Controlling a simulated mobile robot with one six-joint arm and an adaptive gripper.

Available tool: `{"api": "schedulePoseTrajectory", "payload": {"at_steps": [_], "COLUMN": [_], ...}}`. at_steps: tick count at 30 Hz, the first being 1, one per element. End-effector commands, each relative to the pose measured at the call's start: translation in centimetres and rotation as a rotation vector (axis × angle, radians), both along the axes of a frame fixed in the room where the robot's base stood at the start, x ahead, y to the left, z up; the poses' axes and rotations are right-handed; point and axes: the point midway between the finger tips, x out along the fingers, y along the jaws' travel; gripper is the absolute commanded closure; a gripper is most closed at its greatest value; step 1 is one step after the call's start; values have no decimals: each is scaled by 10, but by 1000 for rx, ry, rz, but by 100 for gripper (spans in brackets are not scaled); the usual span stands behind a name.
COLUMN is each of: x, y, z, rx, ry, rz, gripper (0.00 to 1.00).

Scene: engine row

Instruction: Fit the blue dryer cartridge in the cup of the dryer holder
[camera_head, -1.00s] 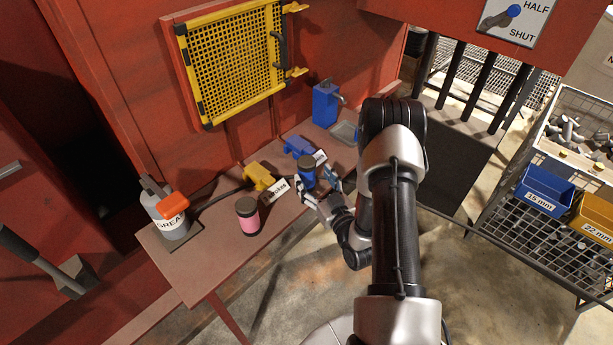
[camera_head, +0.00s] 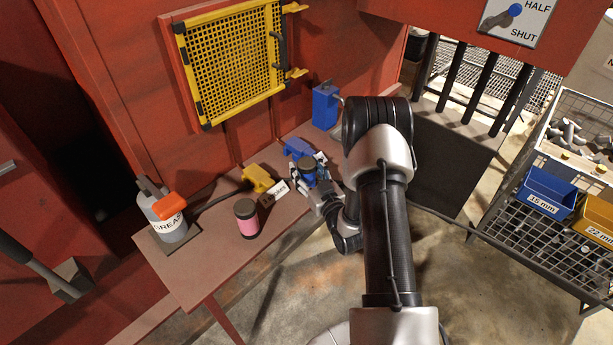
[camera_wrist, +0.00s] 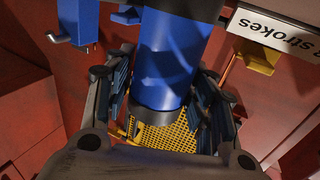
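A blue bracket-like body (camera_head: 296,147), apparently the dryer holder, is right behind the cartridge. Its cup is hidden, and I cannot tell whether the cartridge touches it.
A yellow unit (camera_head: 259,178) with a label (camera_head: 276,192) is left of the cartridge. A pink cartridge (camera_head: 247,220) and a grease can (camera_head: 166,217) stand further left. A blue box (camera_head: 325,106) is at the back right. A yellow mesh guard (camera_head: 232,58) hangs on the wall.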

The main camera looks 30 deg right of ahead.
Motion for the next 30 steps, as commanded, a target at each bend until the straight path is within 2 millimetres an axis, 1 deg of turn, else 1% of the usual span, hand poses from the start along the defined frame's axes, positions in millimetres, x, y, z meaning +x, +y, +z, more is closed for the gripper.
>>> {"api": "schedulePoseTrajectory", "payload": {"at_steps": [1,2,15,22,25,28,30], "x": [0,0,0,0,0,0,0], "y": [0,0,0,0,0,0,0], "z": [0,0,0,1,4,13,23], "rx": [0,0,0,0,0,-1,-1], "ry": [0,0,0,-1,-2,-4,-5], "rz": [0,0,0,0,0,0,0], "gripper": [55,57,86,87,87,87,87]}}
